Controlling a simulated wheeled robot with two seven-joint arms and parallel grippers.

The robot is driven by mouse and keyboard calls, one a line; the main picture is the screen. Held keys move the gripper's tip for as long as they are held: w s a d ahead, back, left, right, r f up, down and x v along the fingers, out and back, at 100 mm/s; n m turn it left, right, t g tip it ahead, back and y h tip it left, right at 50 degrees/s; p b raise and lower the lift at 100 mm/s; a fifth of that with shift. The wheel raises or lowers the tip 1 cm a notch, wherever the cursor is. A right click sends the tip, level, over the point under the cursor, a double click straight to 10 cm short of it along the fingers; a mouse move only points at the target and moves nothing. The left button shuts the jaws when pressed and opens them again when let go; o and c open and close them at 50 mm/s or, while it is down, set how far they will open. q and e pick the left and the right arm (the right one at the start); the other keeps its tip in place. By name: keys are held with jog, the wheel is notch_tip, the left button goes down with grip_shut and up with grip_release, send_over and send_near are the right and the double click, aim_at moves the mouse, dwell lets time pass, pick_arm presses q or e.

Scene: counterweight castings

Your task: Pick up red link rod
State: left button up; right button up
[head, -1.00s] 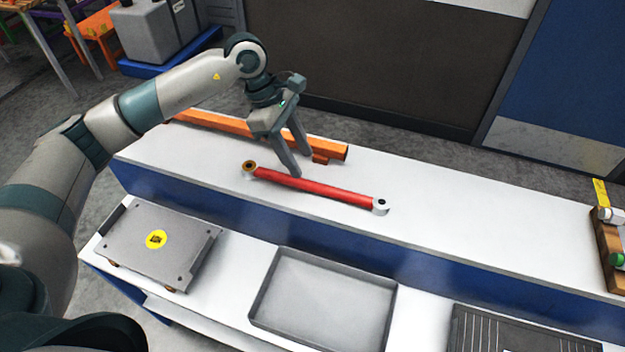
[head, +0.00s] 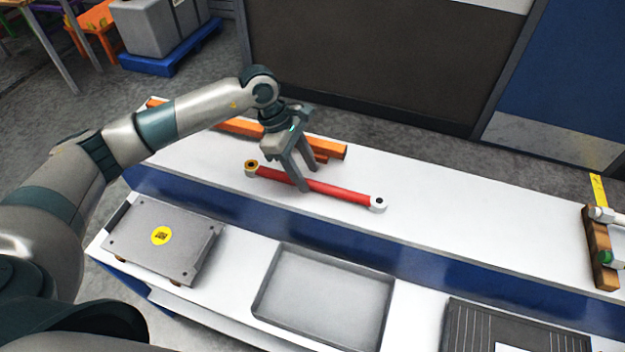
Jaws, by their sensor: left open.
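The red link rod (head: 340,192) lies on the white upper shelf, slanting slightly down to the right. It has a brass-coloured eye at its left end and a pale eye at its right end. My left gripper (head: 307,180) is open at the rod, a little left of its middle. One finger crosses in front of the rod and the other is on its far side. I cannot tell whether the fingers touch it. My right gripper is not in view.
An orange bar (head: 325,147) lies behind the rod, close to my gripper. On the lower level are a grey plate with a yellow sticker (head: 190,255), an empty grey tray (head: 325,295) and a dark ribbed panel (head: 500,330).

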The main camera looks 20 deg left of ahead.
aim_at(313, 185)
pick_arm(q)
jog(key=shift+p+x, duration=0.45)
jog(key=shift+x, duration=0.85)
jog(key=shift+c, duration=0.4)
jog(key=shift+r, duration=0.1)
grip_shut()
